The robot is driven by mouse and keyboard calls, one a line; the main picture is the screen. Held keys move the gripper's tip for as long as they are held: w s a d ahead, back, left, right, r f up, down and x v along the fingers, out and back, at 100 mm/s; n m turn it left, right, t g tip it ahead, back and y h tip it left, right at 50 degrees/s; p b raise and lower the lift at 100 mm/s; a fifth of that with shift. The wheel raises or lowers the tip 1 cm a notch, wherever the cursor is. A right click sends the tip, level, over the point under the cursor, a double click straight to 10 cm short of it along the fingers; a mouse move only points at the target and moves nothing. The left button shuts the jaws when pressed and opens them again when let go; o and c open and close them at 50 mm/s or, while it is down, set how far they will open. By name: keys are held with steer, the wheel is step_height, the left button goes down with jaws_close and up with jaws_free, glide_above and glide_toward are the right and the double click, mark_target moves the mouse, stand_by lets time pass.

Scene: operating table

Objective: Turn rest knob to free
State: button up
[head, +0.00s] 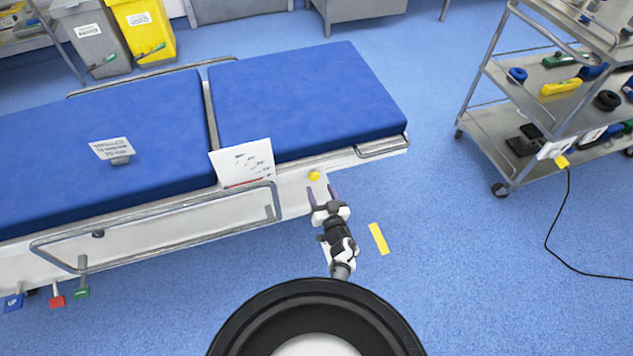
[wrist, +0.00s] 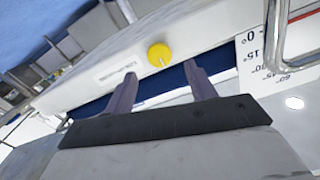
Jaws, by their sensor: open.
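The rest knob is a small yellow round knob (head: 314,175) on the white side rail of the operating table, near the right end of the blue mattress. In the wrist view the yellow knob (wrist: 159,55) sits on the pale side panel, beyond and between the fingertips, with a small unreadable label to its left. My gripper (head: 321,194) is open and empty in front of the knob; its two fingers point toward the panel in the wrist view (wrist: 160,75). The knob appears apart from the fingers.
A white angle-scale card (head: 243,164) stands left of the knob, with a metal side rail (head: 160,222) below it. Coloured pedals (head: 57,300) are at lower left. A steel trolley (head: 500,130) stands at right. A yellow strip (head: 379,238) lies on open blue floor.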

mark_target(315, 178)
steer(key=x, duration=0.4)
steer(key=shift+w+a+b, duration=0.15)
steer(key=shift+w+b, duration=0.2)
steer(key=shift+w, duration=0.05)
steer(key=c, duration=1)
